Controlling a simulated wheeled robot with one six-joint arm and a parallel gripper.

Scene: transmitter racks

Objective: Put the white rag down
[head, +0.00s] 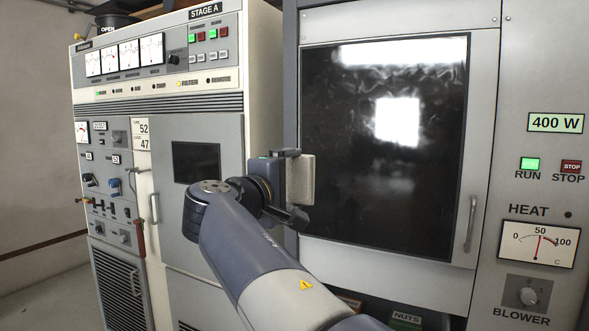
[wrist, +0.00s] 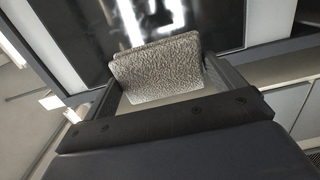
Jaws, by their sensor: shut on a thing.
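The white rag (wrist: 156,70) is a folded, rough, pale grey-white pad. In the wrist view it sits between the two fingers of my gripper (wrist: 160,85), which is shut on it. In the head view the rag (head: 307,180) shows as a pale upright block at the end of my gripper (head: 293,182). My gripper is held up in front of the large dark window (head: 385,140) of the right cabinet. I cannot tell whether the rag touches the glass. The glass has cloudy, streaky marks, mostly in its upper part.
The window's door has a handle (head: 470,223) at its right. Left stands the "STAGE A" rack (head: 160,100) with meters, knobs and handles. Right is a panel with RUN and STOP buttons and a HEAT meter (head: 538,243). Below the window, a bin labelled NUTS (head: 406,318) shows.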

